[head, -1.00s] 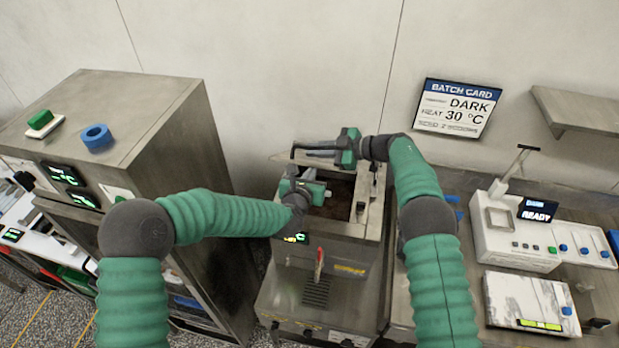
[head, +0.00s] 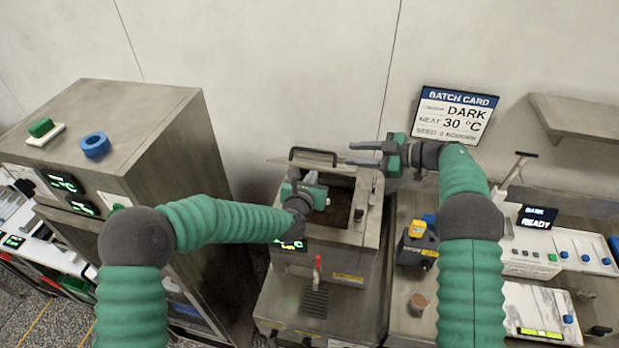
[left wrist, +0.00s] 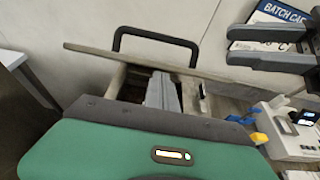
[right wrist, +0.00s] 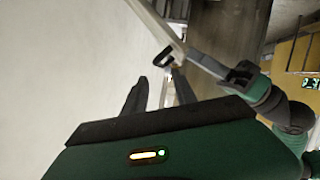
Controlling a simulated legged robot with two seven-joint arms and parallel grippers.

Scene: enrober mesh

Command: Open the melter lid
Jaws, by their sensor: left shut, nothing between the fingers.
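The steel melter (head: 368,225) stands at the centre, its top open over a dark brown inside. Its lid (head: 322,163) stands raised at the back, with the black handle (head: 313,152) along its top edge. The left wrist view shows the lid (left wrist: 190,70) nearly edge-on, with its handle (left wrist: 150,34) behind. My left gripper (head: 320,183) is shut and empty over the opening, in front of the lid; its fingers show in the left wrist view (left wrist: 162,92). My right gripper (head: 362,154) is open and empty, right of the lid and apart from the handle.
A tall steel cabinet (head: 165,130) stands left, with a blue ring (head: 95,145) on top. On the right bench are a yellow-black device (head: 418,240), a small brown cup (head: 417,303) and a white instrument (head: 530,262). A batch card (head: 455,115) and shelf (head: 580,115) are on the wall.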

